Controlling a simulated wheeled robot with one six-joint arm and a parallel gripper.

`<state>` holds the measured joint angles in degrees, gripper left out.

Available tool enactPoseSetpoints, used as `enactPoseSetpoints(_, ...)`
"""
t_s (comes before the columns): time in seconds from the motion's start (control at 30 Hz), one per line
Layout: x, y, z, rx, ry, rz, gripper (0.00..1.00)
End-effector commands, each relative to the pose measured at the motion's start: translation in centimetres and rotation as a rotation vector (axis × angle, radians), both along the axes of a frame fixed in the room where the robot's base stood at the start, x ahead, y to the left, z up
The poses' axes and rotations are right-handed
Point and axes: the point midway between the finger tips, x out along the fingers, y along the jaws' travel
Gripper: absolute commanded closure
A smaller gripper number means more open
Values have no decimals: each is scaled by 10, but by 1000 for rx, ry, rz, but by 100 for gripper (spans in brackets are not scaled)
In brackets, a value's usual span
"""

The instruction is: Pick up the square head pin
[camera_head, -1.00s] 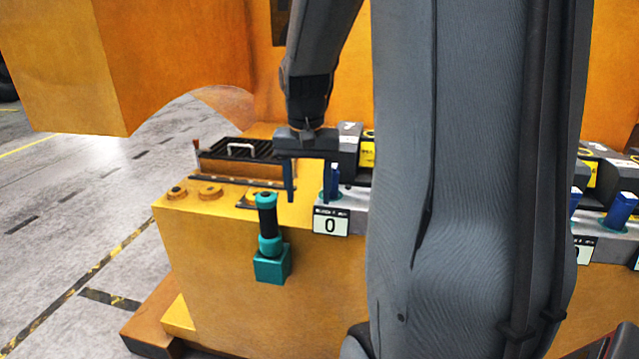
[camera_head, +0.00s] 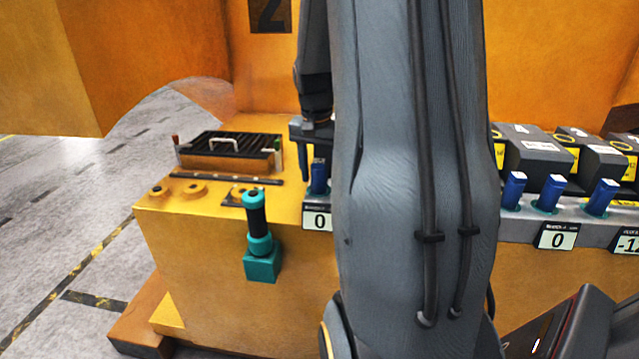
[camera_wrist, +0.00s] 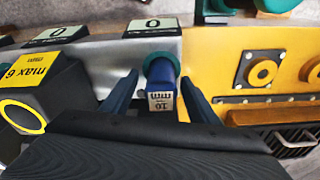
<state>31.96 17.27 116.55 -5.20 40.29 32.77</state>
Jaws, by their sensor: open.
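A blue pin with a square head (camera_wrist: 161,98), marked "10 mm", stands in a teal collar in the wrist view. It also shows in the head view (camera_head: 319,180), just left of my arm. My gripper (camera_wrist: 160,88) is open, with one dark blue finger on each side of the pin and a gap visible on both sides. In the head view my arm hides part of the gripper. More blue pins (camera_head: 513,190) (camera_head: 601,197) stand in the grey rail to the right.
A "0" display (camera_head: 317,220) sits below the pin. A teal-and-black handle (camera_head: 258,235) stands at the front left, near yellow knobs (camera_head: 195,188). A black grille with a white handle (camera_head: 232,146) lies behind.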

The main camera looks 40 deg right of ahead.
Motion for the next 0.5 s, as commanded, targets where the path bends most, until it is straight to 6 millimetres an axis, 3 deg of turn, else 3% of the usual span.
enactPoseSetpoints(0.33,1,1,-7,-1,-1,3,48)
enactPoseSetpoints(0.5,1,1,-7,-1,-1,3,76)
